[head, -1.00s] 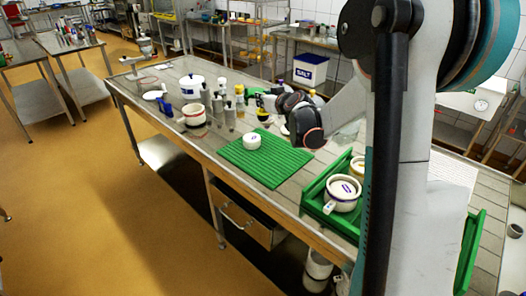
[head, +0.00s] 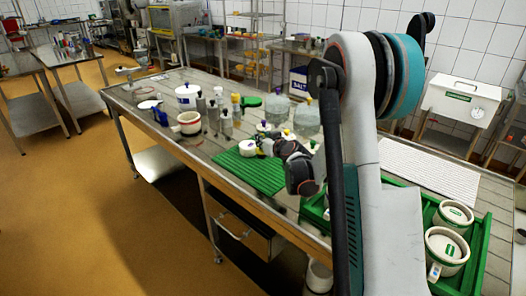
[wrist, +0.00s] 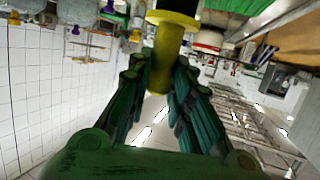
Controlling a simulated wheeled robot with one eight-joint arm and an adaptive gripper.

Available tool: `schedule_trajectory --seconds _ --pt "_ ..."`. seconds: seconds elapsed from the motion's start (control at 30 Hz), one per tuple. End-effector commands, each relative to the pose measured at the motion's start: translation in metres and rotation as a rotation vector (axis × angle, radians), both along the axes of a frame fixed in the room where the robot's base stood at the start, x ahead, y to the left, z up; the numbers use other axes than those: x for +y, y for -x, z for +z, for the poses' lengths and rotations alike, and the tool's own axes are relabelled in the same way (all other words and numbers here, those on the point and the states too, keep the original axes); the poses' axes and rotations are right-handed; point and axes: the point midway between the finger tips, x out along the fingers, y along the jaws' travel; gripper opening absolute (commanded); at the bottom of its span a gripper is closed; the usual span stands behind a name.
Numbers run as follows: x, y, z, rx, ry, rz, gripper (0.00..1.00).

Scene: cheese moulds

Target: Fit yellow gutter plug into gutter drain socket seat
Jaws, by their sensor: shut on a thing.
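In the wrist view my gripper (wrist: 162,76) has its dark green ribbed fingers closed around the stem of the yellow gutter plug (wrist: 168,43). A black part caps the plug at the top of that view. The plug is clear of the fingers at its upper end; its lower stem is between them. In the head view my wrist hangs over the right side of the green mat, and my own arm hides most of the gripper and the plug. I cannot pick out the gutter drain socket seat in either view.
The green ribbed mat (head: 243,174) lies on the table, with a small white mould (head: 247,148) near its back. Bottles and large clear jugs (head: 277,109) stand behind. A green crate (head: 477,262) holds white moulds at right.

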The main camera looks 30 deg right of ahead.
Motion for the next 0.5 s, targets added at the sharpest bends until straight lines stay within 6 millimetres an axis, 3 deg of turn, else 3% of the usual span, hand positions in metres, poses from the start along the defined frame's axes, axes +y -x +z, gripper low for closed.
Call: schedule_trajectory --seconds 0.3,0.5 --pt "0.0 0.0 -0.04 0.0 0.0 0.0 0.0" --pt "0.0 0.0 -0.04 0.0 0.0 0.0 0.0"
